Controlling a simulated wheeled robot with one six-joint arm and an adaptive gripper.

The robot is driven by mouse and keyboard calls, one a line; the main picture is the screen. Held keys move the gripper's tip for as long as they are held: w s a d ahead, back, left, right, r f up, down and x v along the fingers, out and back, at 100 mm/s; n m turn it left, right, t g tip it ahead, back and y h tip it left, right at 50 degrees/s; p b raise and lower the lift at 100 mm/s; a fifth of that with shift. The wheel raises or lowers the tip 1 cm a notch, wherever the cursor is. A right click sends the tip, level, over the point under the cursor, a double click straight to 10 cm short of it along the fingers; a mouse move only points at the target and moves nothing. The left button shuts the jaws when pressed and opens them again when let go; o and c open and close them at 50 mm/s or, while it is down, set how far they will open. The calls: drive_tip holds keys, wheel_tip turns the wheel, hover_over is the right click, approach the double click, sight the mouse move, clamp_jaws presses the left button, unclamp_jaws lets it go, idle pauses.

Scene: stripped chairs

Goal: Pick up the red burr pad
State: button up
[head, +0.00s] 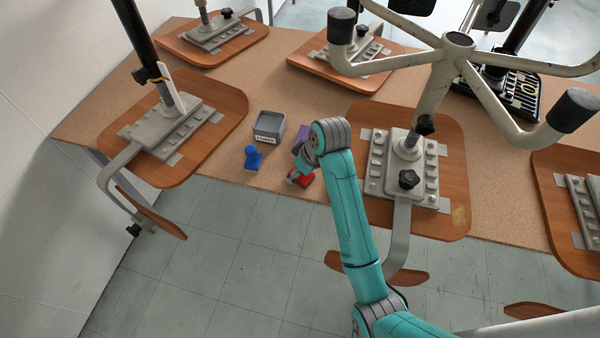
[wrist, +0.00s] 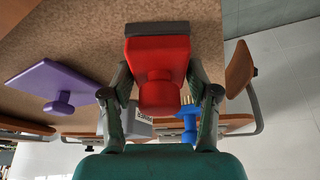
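The red burr pad (head: 301,178) is on the brown table near its front edge, partly covered by my gripper (head: 297,173) in the head view. In the wrist view the red burr pad (wrist: 158,60) is large, with a dark grey strip on its far end and its round knob towards me. The fingers of my gripper (wrist: 160,78) lie on either side of it, very close to its sides. I cannot tell whether they press on it or stand slightly apart.
A blue knobbed piece (head: 253,158) stands left of my gripper. A labelled grey bin (head: 269,126) is behind it. A purple pad (head: 301,134) lies just behind my gripper and shows in the wrist view (wrist: 56,84). Upturned chair seats (head: 452,135) flank this spot.

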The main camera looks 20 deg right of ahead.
drive_tip(key=c, duration=0.7)
drive_tip(key=shift+r, duration=0.15)
drive_tip(key=shift+r, duration=0.6)
wheel_tip(320, 180, up, 2)
drive_tip(key=s+a, duration=0.3)
drive_tip(key=s, duration=0.1)
drive_tip(key=s+a, duration=0.4)
drive_tip(key=s, duration=0.1)
drive_tip(key=s+a, duration=0.3)
drive_tip(key=s, duration=0.2)
drive_tip(key=shift+s+a, duration=0.25)
drive_tip(key=shift+a, duration=0.05)
